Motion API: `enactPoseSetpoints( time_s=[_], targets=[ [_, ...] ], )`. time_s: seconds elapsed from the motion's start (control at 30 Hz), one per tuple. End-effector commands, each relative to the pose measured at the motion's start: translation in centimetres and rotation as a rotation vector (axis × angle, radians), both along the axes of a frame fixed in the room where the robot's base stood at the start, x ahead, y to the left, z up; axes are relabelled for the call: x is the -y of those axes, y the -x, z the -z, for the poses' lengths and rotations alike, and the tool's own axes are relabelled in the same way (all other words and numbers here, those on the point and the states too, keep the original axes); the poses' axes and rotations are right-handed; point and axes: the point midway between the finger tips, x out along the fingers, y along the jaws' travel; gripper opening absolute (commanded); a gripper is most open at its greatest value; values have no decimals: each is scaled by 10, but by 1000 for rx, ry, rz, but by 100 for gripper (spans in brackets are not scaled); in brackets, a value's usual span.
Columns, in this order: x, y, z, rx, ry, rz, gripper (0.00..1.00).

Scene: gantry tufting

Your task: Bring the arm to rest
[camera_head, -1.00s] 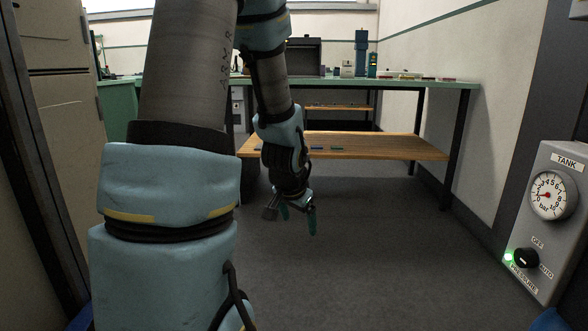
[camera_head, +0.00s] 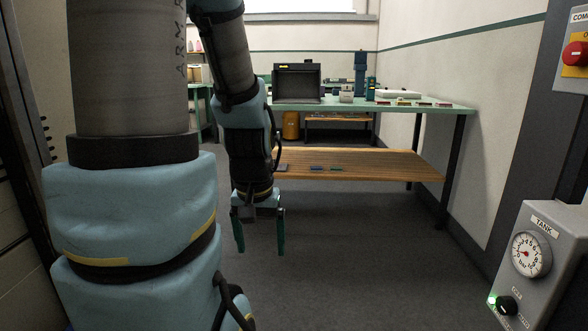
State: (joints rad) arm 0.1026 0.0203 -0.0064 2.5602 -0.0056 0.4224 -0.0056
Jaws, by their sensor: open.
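My gripper (camera_head: 260,235) hangs at the end of my bent arm, left of the middle of the camera view. Its two teal fingers point down and stand apart, with nothing between them. It is over the dark floor, in front of the wooden lower shelf and touching nothing that I can see. My large upper arm fills the left of the view.
A green-topped bench (camera_head: 430,109) stands ahead with a dark box-shaped machine (camera_head: 297,82) on it. Its wooden shelf (camera_head: 385,164) holds small dark pieces. A grey tank panel (camera_head: 545,262) with a gauge and knob is at right. The floor (camera_head: 370,260) between is clear.

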Motion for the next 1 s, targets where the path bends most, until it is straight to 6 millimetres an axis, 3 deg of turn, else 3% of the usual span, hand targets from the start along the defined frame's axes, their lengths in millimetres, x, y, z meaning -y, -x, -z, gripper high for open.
enactPoseSetpoints(
  time_s=[0.03,0.1,0.3,0.5,0.67,1.0],
  targets=[
    [0,0,-32,0,0,0,88],
    [0,0,-54,0,0,1,88],
    [0,0,-114,0,0,1,88],
    [0,0,-158,0,0,1,88],
    [0,0,-172,0,0,1,88],
    [0,0,-171,0,0,1,88]
  ],
)
